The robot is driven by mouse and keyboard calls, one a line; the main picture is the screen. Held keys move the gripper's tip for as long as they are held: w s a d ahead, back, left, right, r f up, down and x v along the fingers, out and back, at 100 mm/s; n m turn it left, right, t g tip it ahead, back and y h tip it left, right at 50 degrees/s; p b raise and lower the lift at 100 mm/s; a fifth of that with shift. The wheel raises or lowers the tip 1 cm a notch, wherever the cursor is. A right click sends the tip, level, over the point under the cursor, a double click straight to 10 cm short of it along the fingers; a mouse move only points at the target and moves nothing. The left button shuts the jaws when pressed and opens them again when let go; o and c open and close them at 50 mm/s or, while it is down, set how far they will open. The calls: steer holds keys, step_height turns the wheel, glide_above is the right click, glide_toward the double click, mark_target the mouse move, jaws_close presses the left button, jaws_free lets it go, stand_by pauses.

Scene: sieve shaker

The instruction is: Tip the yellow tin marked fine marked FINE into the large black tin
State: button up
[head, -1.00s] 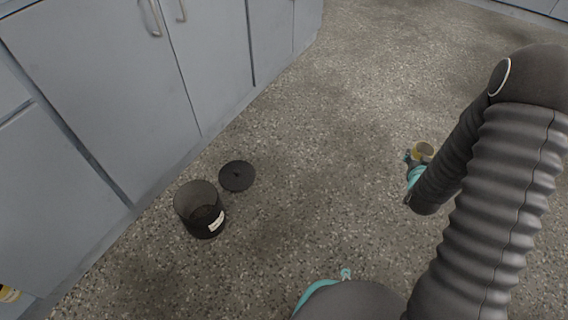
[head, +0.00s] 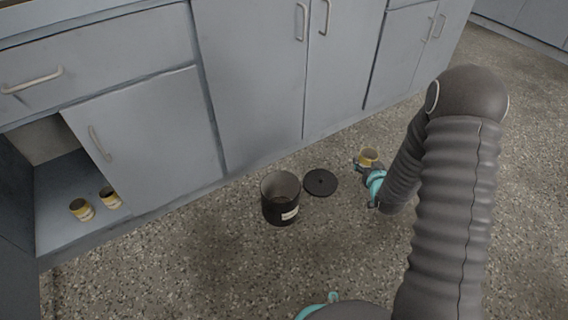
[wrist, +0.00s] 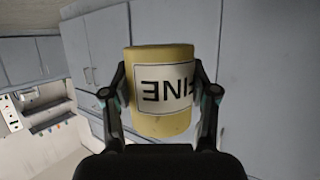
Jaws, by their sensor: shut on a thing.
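The yellow tin (wrist: 160,62) fills the middle of the wrist view. Its white label reads FINE, upside down in that view. My gripper (wrist: 162,95) is shut on it, one finger on each side. In the head view the yellow tin (head: 368,156) is small, held by my gripper (head: 366,166) to the right of the large black tin. The large black tin (head: 280,207) stands upright and open on the floor, with a white label low on its front. Its inside is dark; some brownish content may lie at the bottom.
A round black lid (head: 320,182) lies on the floor beside the black tin. Grey cabinets (head: 250,80) run behind. The speckled floor in front is clear.

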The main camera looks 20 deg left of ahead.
steer(key=s+a+f+n+b, duration=0.1)
steer(key=a+f+n, duration=0.1)
steer(key=a+n, duration=0.6)
steer(key=s+a+f+n+t+y+b, duration=0.1)
steer(key=s+a+f+n+b, duration=0.1)
steer(key=a+n, duration=0.6)
steer(key=s+a+f+n+b, duration=0.1)
steer(key=a+f+n+b, duration=0.1)
steer(key=a+n, duration=0.6)
steer(key=shift+s+a+f+t, duration=0.15)
steer(key=shift+a+f+t, duration=0.25)
steer(key=shift+a, duration=0.15)
stand_by(0.6)
